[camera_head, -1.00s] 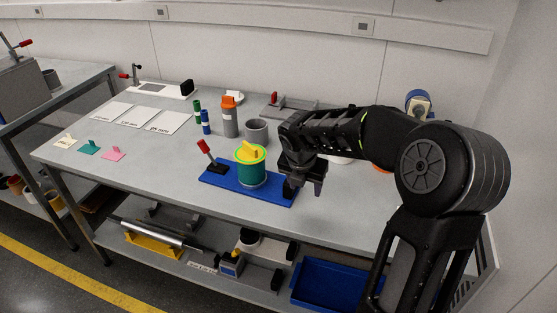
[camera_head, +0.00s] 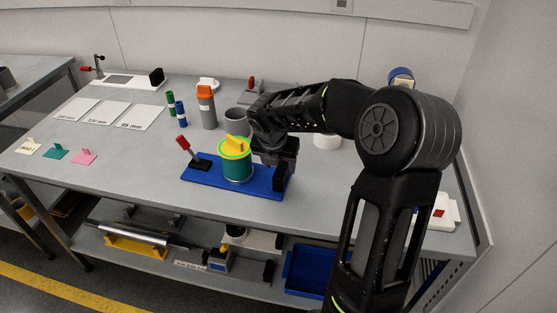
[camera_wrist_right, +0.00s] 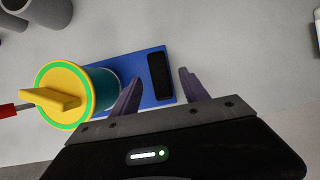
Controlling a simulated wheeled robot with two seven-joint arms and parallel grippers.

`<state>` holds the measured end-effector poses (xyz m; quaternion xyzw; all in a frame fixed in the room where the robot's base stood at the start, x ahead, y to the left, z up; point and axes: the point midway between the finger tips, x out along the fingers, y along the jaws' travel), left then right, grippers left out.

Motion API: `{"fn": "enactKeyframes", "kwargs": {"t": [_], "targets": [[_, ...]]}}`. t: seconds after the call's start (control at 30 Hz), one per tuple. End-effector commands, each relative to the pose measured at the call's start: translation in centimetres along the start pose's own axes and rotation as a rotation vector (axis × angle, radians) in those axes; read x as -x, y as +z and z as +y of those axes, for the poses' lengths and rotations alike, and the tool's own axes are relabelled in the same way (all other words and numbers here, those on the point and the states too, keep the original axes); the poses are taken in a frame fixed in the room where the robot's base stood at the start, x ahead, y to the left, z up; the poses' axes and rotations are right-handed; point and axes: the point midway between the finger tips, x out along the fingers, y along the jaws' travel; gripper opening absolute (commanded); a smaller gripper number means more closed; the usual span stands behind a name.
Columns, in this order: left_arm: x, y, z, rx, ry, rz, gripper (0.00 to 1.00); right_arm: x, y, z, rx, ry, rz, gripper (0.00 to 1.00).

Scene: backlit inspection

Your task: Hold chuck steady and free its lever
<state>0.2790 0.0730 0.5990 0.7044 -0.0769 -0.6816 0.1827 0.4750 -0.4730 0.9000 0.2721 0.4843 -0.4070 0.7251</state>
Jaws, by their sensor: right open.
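A dark green cylinder (camera_head: 238,168) with a yellow top and yellow raised bar stands upright on a blue base plate (camera_head: 255,190). I take it for the chuck; it also shows in the right wrist view (camera_wrist_right: 75,92). A red-handled lever (camera_head: 184,144) on a black foot tilts up left of it on the same plate. A black block (camera_wrist_right: 160,75) sits at the plate's right end. My right gripper (camera_wrist_right: 160,84) is open, its fingers on either side of the block as seen from the wrist, right of the cylinder. I cannot tell whether it touches anything. My left gripper is not in view.
A grey cup (camera_head: 238,120) and an orange-capped grey bottle (camera_head: 207,108) stand behind the plate. Blue and green small cylinders (camera_head: 181,113) are beside them. White sheets (camera_head: 105,112) and coloured tags (camera_head: 55,151) lie left. The bench front-left is clear.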

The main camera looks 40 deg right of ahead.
Motion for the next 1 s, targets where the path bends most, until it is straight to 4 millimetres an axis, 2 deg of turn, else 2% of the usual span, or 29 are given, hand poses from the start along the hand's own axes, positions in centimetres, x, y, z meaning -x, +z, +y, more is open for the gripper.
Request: {"fn": "enactKeyframes", "kwargs": {"t": [0.1, 0.3, 0.67, 1.0], "targets": [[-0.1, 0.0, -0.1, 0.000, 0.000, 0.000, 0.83, -2.0, -0.1, -0.1, -0.001, -0.002, 0.003, 0.53], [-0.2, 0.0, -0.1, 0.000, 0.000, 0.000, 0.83, -4.5, 0.0, 0.0, -0.001, -0.001, 0.001, 0.53], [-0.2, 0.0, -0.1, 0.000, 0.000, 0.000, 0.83, -5.2, 0.0, 0.0, 0.000, 0.000, -0.001, 0.53], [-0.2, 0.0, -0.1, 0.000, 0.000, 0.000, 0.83, -5.1, 0.0, 0.0, 0.000, 0.000, 0.000, 0.27]]}}
